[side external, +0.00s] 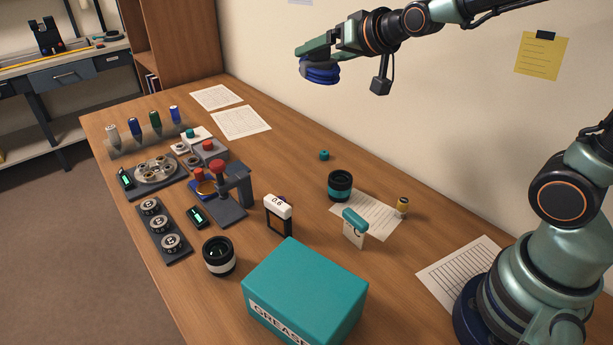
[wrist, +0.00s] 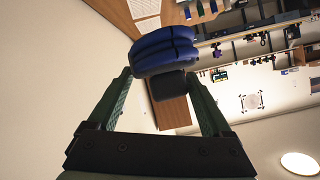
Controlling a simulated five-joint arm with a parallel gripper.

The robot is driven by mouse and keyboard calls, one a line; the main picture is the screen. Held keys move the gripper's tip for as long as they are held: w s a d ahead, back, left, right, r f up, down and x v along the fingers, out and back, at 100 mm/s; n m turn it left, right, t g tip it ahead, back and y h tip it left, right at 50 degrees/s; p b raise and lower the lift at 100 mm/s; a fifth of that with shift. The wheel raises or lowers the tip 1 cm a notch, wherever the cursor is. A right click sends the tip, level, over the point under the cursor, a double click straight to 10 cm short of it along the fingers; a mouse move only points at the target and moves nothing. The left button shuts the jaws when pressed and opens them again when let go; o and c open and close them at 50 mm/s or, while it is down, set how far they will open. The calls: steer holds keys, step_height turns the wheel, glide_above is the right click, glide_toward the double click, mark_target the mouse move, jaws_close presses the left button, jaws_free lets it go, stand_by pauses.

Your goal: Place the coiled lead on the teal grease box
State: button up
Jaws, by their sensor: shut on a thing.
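The coiled lead is a dark blue bundle (side external: 321,71) held up high above the back of the desk in the side view. My gripper (side external: 308,55) is shut on it, with green fingers to either side. In the wrist view the blue coil (wrist: 165,50) sits between my gripper's fingertips (wrist: 160,80), with a black piece below it. The teal grease box (side external: 305,285) stands on the desk at the front, with a white "GREASE" label on its side. Its top is bare. My gripper is far behind and well above the box, apart from it.
Near the box stand a black-and-white lens barrel (side external: 219,256), a white-topped "0.6" piece (side external: 278,212) and a teal-topped tag (side external: 354,227). A small press (side external: 230,190) stands further back. Free desk lies at the back right, beside the wall.

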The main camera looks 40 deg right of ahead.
steer(key=shift+v, duration=0.9)
steer(key=a+x, duration=0.1)
steer(key=x, duration=0.8)
steer(key=shift+w+f, duration=0.2)
steer(key=shift+w, duration=0.05)
steer(key=shift+y, duration=0.3)
steer(key=w+f, duration=0.2)
steer(key=w+a+f, duration=0.1)
steer(key=w+f, duration=0.3)
steer(key=shift+w+a+f, duration=0.1)
steer(key=shift+w+a, duration=0.2)
steer(key=shift+w, duration=0.05)
steer(key=shift+f, duration=0.1)
step_height(320, 180, down, 19)
steer(key=shift+f, duration=0.2)
steer(key=shift+f+n, duration=0.2)
steer(key=shift+n, duration=0.1)
steer(key=o, duration=1.3)
steer(key=shift+c, duration=0.2)
